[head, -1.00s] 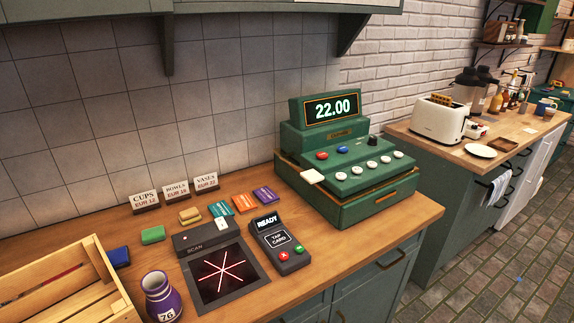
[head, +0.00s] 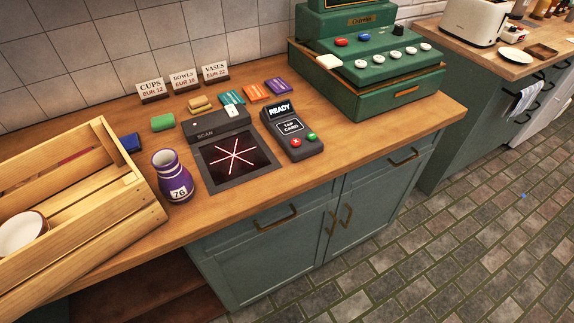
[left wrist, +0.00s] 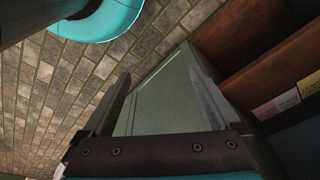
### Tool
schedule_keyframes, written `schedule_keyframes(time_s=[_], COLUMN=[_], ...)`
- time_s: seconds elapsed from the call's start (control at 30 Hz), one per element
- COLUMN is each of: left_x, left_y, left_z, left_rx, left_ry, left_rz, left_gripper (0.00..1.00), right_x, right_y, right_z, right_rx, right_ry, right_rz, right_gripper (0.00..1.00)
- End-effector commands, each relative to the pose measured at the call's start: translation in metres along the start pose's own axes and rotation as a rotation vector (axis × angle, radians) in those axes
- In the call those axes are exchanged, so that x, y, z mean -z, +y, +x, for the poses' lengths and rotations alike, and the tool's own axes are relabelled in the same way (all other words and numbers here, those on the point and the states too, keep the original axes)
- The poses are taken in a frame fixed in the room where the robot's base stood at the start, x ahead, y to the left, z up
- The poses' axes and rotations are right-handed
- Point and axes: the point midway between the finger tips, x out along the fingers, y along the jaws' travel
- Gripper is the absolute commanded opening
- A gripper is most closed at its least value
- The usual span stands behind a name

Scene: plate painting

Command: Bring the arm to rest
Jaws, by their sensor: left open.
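My left gripper (left wrist: 160,105) shows in the left wrist view with its two fingers spread apart and nothing between them. Beyond the fingers are a grey-green cabinet panel (left wrist: 165,95) and the brick floor (left wrist: 60,100). The left gripper is not in the head view, and my right gripper is in neither view. On the wooden counter in the head view stand a purple vase (head: 171,178) tagged 76, a scanner pad (head: 237,162) with red lines, a card reader (head: 292,132) reading READY, and a green cash register (head: 372,65).
A wooden crate (head: 100,215) holding a white bowl-like piece (head: 22,234) stands at the counter's left. Price signs (head: 183,80) and several small coloured blocks lie behind the scanner. Open shelves (left wrist: 245,60) are close on the right in the left wrist view.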

Motion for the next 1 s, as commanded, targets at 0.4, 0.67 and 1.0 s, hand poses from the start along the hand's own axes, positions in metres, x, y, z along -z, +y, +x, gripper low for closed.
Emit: schedule_keyframes(time_s=[0.4, 0.67, 1.0], left_x=[-0.119, -0.146, -0.146], left_y=[0.004, 0.004, 0.004], left_z=[0.092, 0.102, 0.102], left_rx=[-0.006, -0.007, -0.007], left_ry=[-0.073, -0.085, -0.085], left_rz=[0.016, 0.021, 0.021], left_gripper=[0.96, 0.96, 0.96], right_x=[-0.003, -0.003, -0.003], right_y=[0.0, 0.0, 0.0], right_z=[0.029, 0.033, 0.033], right_rx=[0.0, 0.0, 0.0], right_ry=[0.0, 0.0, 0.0], right_rz=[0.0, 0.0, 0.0], right_gripper=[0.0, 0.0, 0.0])
